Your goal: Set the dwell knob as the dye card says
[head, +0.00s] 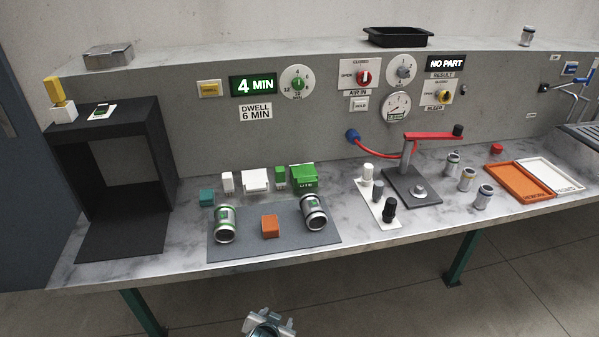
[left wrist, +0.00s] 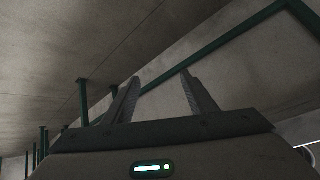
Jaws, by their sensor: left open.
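The dwell knob (head: 297,83) is a green knob on a round white dial on the grey back panel. Its dial is marked with numbers including 4 and 6, and its pointer looks turned up towards the 4. The green display (head: 253,85) beside it reads 4 MIN. A white card (head: 256,112) below the display reads DWELL 6 MIN. My left gripper (left wrist: 160,78) shows in the left wrist view with two fingers apart and nothing between them. It is away from the knob, with only bare grey surfaces and green bars beyond it.
A black booth (head: 160,150) stands at the left. A grey mat (head: 222,255) holds two cans and an orange block, with green and white blocks behind. A red-handled fixture (head: 432,136) stands right of centre. Orange (head: 497,180) and white trays lie at the right.

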